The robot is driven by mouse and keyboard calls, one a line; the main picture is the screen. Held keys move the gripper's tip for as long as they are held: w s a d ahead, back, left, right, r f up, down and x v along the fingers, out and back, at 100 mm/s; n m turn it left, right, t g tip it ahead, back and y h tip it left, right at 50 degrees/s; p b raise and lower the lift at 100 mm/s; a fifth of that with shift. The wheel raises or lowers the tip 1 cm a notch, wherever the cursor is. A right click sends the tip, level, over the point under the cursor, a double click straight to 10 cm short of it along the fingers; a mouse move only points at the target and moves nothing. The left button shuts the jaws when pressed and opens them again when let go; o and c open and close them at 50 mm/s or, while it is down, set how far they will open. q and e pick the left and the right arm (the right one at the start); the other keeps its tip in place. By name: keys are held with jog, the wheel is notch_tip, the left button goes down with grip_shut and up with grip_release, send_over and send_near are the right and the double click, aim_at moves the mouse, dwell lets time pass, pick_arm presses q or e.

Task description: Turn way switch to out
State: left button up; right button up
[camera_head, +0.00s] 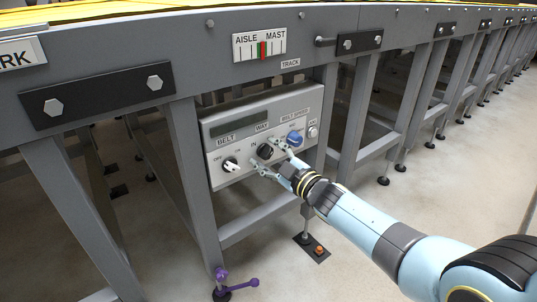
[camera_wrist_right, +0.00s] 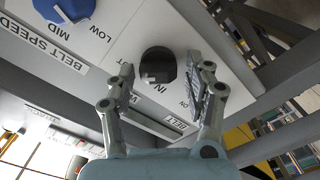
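The way switch is a black knob (camera_head: 265,150) in the middle of the grey control panel (camera_head: 212,131), under the WAY label. In the right wrist view the knob (camera_wrist_right: 158,63) has a light pointer mark on the side toward the IN label. The OUT label cannot be read. My right gripper (camera_head: 270,157) is open in front of the knob. In the right wrist view its fingers (camera_wrist_right: 160,78) stand apart, one on each side of the knob, with a gap visible on both sides. My left gripper is not in view.
A dark display (camera_head: 240,124) is above. Grey frame legs (camera_head: 192,165) flank the panel.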

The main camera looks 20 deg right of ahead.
jog(key=shift+o, duration=0.2)
jog(key=v, duration=1.2)
jog(key=shift+r, duration=0.1)
